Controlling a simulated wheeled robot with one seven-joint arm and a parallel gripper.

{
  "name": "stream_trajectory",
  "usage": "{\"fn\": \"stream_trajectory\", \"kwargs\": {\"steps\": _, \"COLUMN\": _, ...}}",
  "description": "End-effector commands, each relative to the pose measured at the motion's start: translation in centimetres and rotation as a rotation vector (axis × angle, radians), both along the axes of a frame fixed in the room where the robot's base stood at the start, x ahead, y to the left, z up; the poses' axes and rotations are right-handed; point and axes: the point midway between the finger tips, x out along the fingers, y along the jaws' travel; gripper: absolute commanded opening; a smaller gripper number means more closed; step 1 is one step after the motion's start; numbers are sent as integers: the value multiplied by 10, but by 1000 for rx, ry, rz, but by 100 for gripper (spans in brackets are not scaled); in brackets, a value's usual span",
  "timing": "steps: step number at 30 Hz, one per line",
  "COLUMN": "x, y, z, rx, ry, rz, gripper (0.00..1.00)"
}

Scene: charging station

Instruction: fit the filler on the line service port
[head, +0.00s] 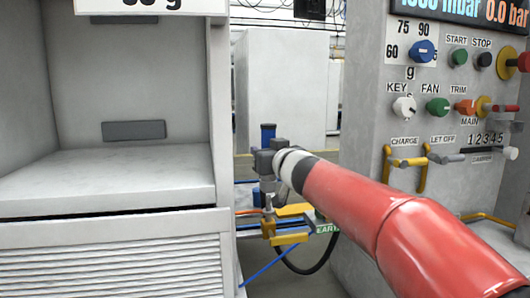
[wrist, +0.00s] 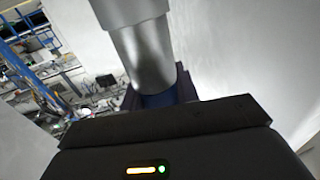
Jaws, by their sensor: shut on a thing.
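My gripper (head: 268,162) is at the end of my red arm, in the gap between the left cabinet and the control panel. In the wrist view its dark jaws (wrist: 165,110) are shut on the filler (wrist: 145,55), a silver-grey cylinder with a dark blue part at the jaws. In the head view a small blue piece (head: 268,133) stands up above my gripper, probably part of the filler. Below my gripper are yellow and blue pipework (head: 290,222) and a green EARTH label (head: 327,228). I cannot make out the line service port for sure; my arm and gripper cover part of this area.
The grey cabinet (head: 110,185) with an open bay stands close on the left. The control panel (head: 430,130) with knobs and yellow levers (head: 405,157) stands on the right, close to my arm. A pale block (head: 283,85) is behind. A dark hose loops below the pipework.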

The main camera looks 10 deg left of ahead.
Motion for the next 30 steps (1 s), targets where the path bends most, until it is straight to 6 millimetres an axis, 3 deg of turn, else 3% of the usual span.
{"fn": "stream_trajectory", "kwargs": {"steps": 30, "x": 0, "y": 0, "z": -6, "rx": 1, "ry": -1, "rz": 0, "gripper": 0}}
